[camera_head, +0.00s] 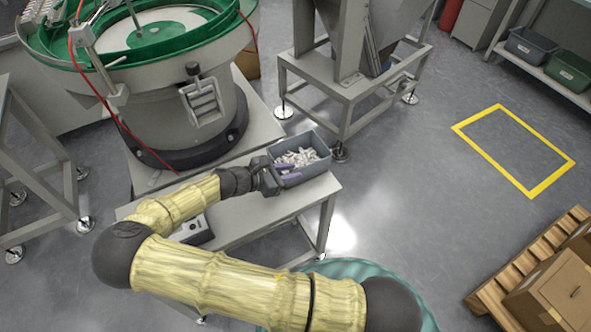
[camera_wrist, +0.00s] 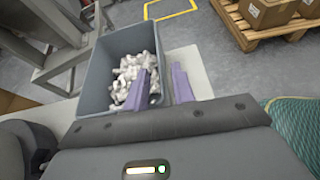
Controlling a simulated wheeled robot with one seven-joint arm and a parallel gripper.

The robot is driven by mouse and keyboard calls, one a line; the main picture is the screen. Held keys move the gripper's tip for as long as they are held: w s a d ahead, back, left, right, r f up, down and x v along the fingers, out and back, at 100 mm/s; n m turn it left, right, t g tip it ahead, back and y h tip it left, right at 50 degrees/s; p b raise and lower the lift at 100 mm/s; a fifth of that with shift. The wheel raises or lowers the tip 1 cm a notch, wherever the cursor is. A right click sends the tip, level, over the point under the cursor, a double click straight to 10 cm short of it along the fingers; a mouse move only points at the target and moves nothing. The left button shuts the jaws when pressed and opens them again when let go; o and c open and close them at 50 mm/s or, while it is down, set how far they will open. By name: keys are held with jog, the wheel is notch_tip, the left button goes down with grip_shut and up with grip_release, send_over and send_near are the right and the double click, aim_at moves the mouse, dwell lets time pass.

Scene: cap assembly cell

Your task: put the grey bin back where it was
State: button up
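The grey bin (camera_head: 313,169) stands upright on the end of a small grey table, full of small white parts (camera_head: 297,157). It also shows in the wrist view (camera_wrist: 103,65). My gripper (camera_head: 287,173) is at the bin's near side. In the wrist view, its two purple fingers (camera_wrist: 161,84) straddle the bin's side wall, one inside over the white parts and one outside over the table. The fingers are apart, with visible space between them and the wall. The lower part of the wall between them is partly hidden.
A bowl feeder with a green rim (camera_head: 150,40) stands behind the table, and a hopper stand (camera_head: 345,92) behind the bin. A yellow floor outline (camera_head: 482,151) is empty. A shelf (camera_head: 541,75) holds a dark grey bin (camera_head: 530,47) and a green bin (camera_head: 567,70). A pallet (camera_head: 497,287) carries boxes.

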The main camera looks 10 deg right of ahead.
jog(key=v, duration=0.9)
jog(key=shift+a, duration=0.2)
jog(key=shift+s+d+r, duration=0.1)
jog(key=s+d+m+g+y, duration=0.5)
jog(key=d+m+g+y, duration=0.15)
jog(key=d+m, duration=0.25)
jog(key=s+d+r+m+t+y, duration=0.2)
jog(key=s+r+m+y, duration=0.1)
jog(key=r+m, duration=0.3)
jog(key=s+d+r+m+t+y, duration=0.2)
jog(key=s+d+r+m+y, duration=0.1)
jog(key=r+m, duration=0.3)
jog(key=shift+s+d+t, duration=0.3)
jog(key=shift+s+t, duration=0.05)
jog(key=shift+s, duration=0.15)
jog(key=shift+r, duration=0.15)
